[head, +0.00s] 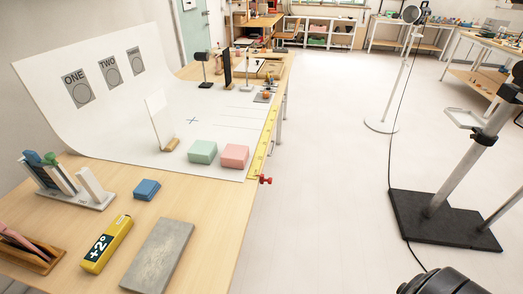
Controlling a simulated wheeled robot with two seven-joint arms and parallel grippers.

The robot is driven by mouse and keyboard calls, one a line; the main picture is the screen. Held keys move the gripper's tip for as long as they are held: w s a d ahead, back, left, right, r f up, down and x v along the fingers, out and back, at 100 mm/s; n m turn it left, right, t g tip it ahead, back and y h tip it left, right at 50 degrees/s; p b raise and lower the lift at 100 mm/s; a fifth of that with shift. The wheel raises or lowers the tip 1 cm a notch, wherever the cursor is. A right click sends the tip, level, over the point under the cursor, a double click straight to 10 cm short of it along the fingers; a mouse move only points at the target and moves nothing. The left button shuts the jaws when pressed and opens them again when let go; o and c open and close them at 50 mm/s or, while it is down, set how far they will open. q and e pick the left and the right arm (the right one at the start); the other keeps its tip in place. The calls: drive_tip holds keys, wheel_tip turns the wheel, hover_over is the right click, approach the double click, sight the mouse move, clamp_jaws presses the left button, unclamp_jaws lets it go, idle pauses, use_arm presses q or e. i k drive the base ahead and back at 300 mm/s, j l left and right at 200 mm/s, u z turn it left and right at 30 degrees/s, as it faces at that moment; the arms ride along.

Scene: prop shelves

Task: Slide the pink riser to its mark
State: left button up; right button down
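The pink riser (234,156) is a low block on the front of the white curved backdrop sheet (155,118), close to its right edge. The green riser (203,152) sits just left of it, with a narrow gap. A small blue cross (192,120) is marked on the sheet behind the risers. Several faint lines (240,107) are drawn on the sheet further back right. I cannot tell which marking belongs to the pink riser. Neither of my grippers is in view.
A white card on a wooden foot (172,144) stands left of the risers. A yellow ruler strip (262,140) and red clamp (265,180) line the right edge. In front lie a blue block (146,190), yellow level (106,244) and grey slab (158,255). Small props stand behind.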

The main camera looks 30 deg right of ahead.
sight(234, 156)
drive_tip(key=i+l+u, duration=0.1)
drive_tip(key=l+u, duration=0.15)
drive_tip(key=l, duration=0.45)
drive_tip(key=l+u, duration=0.25)
drive_tip(key=l, duration=0.45)
drive_tip(key=l+u, duration=0.3)
drive_tip(key=l, duration=0.4)
drive_tip(key=k+l+u, duration=0.25)
drive_tip(key=l, duration=0.45)
drive_tip(key=i+l, duration=0.05)
drive_tip(key=i, duration=0.05)
